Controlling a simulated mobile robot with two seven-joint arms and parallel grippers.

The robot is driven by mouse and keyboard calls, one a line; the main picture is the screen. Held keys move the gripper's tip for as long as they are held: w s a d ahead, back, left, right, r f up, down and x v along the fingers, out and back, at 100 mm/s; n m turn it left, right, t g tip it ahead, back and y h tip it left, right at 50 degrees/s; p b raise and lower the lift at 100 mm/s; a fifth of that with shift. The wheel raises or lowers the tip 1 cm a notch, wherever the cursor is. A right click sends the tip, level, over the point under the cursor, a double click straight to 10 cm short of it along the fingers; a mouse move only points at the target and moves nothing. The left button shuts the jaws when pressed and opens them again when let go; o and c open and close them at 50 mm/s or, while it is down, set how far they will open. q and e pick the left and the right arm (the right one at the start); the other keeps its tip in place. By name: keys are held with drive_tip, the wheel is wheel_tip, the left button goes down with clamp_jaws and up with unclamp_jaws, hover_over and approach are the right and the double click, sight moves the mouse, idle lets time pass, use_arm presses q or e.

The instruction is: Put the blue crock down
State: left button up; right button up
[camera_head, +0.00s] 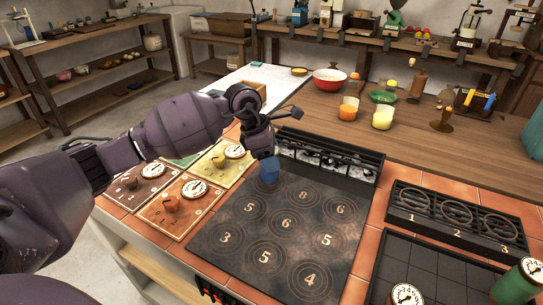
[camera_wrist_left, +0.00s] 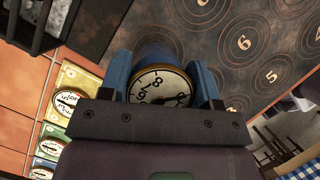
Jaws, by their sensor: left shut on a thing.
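My left gripper (camera_head: 266,158) is shut on the blue crock (camera_head: 269,174), at the far left part of the dark stove plate (camera_head: 225,238) with numbered rings. I cannot tell whether the crock's base touches the plate. In the left wrist view the crock (camera_wrist_left: 152,52) sits between the two fingers of the left gripper (camera_wrist_left: 163,82), with its round dial partly covered by the gripper body. My right gripper is not in view.
Coloured cards with small dials (camera_head: 196,188) lie left of the plate. A burner stand (camera_head: 455,215) and a green crock (camera_head: 518,283) are at the right. The plate's middle and front are clear.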

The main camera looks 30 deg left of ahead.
use_arm(q)
drive_tip(key=shift+f, duration=0.15)
drive_tip(key=o, duration=1.1)
drive_tip(key=shift+o, duration=0.2)
drive_tip(key=shift+r, duration=0.45)
drive_tip(key=p+v, duration=0.2)
drive_tip(key=v, duration=0.9)
drive_tip(key=shift+r, duration=0.2)
drive_tip(key=shift+a, duration=0.1)
